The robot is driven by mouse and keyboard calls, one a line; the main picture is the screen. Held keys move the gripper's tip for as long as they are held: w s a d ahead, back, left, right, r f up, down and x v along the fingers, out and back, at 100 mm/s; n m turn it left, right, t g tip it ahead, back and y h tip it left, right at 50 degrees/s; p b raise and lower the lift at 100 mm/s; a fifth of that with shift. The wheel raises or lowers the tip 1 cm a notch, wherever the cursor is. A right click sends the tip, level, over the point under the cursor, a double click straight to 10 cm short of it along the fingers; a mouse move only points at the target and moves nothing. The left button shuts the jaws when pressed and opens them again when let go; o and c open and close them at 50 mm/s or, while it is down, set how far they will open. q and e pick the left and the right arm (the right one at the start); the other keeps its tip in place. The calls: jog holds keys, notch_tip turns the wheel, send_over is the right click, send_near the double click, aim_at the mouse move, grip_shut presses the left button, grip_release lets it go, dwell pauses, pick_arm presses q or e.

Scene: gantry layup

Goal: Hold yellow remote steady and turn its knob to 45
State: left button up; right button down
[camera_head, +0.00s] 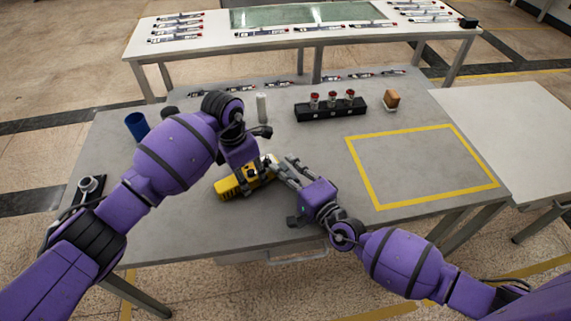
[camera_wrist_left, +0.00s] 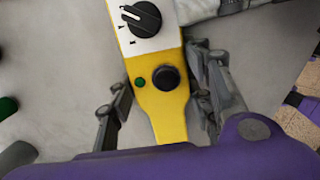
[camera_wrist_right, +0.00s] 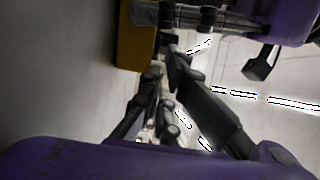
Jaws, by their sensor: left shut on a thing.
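The yellow remote (camera_head: 232,186) lies on the grey table, partly covered by my left gripper. In the left wrist view, the remote (camera_wrist_left: 170,118) shows a white panel with a black knob (camera_wrist_left: 141,19), a green button and a round black button. The knob's white mark points to the upper left. My left gripper (camera_wrist_left: 160,105) is shut on the remote's body, a finger on each side. My right gripper (camera_head: 278,165) is close to the remote's right end. In the right wrist view, its fingers (camera_wrist_right: 165,60) reach beside the yellow edge; the fingertips and any contact are unclear.
A black block with several red-topped parts (camera_head: 331,109) stands behind the grippers. A yellow-taped rectangle (camera_head: 378,172) on the right is empty.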

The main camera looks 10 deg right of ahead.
jog(key=v, duration=0.6)
jog(key=shift+s+d, duration=0.3)
jog(key=shift+d, duration=0.3)
jog(key=d+n, duration=0.1)
jog(key=d, duration=0.2)
jog(key=d+n+g+y, duration=0.1)
jog(key=d, duration=0.2)
jog(key=shift+s+f, duration=0.1)
jog(key=shift+f, duration=0.1)
jog(key=shift+s+d, duration=0.2)
jog(key=shift+w+a+r+m, duration=0.1)
jog(key=shift+r+m, duration=0.05)
jog(key=shift+m, duration=0.15)
jog(key=shift+w+a, duration=0.25)
jog(key=shift+w, duration=0.05)
jog(key=x, duration=0.8)
jog(key=shift+w+a+r, duration=0.15)
jog(key=shift+a+r, duration=0.05)
jog(key=a, duration=0.1)
jog(key=w+a, duration=0.1)
jog(key=a, duration=0.1)
jog(key=shift+w+a, duration=0.1)
jog(key=shift+w, duration=0.05)
jog(key=shift+w+a, duration=0.1)
jog(key=shift+a, duration=0.4)
